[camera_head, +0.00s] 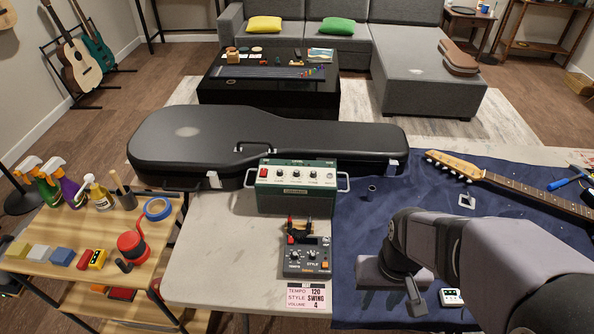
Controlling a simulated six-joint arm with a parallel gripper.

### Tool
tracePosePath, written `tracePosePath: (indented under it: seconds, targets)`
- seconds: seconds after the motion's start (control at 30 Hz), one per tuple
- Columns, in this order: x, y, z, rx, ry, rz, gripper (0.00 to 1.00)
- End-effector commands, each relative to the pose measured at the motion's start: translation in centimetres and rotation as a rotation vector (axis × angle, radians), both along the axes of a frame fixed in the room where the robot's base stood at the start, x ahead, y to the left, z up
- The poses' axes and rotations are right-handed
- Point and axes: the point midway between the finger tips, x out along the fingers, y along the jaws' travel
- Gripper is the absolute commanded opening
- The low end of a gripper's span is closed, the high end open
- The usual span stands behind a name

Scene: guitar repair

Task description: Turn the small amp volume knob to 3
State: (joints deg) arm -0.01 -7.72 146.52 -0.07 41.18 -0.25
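The small green amp (290,199) stands upright on the pale table in front of the black guitar case. The knob labels and pointer positions are too small to read, so I cannot tell which is volume. My gripper (415,300) is over the blue cloth, to the right of and nearer than the amp, apart from it. It points downward. Only part of its fingers shows, and I see nothing held in it.
A dark drum-style pedal (306,258) stands before the amp, with a card (309,296) reading tempo 120, style swing, volume 4. The guitar case (200,145) lies behind. A guitar neck (500,180) and small dark cylinder (371,192) lie or stand on the blue cloth (350,235).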

Motion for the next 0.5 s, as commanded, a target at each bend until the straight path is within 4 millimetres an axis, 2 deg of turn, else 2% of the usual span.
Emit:
tracePosePath:
  seconds: [0.17,0.27,0.37,0.5]
  targets:
    - [2.2,0.5,0.6,0.008,-0.014,0.031,0.33]
    - [5.2,1.1,1.3,0.019,-0.036,0.076,0.33]
    - [9.1,2.1,2.3,0.034,-0.063,0.137,0.33]
    - [15.4,4.2,3.5,0.059,-0.111,0.247,0.33]
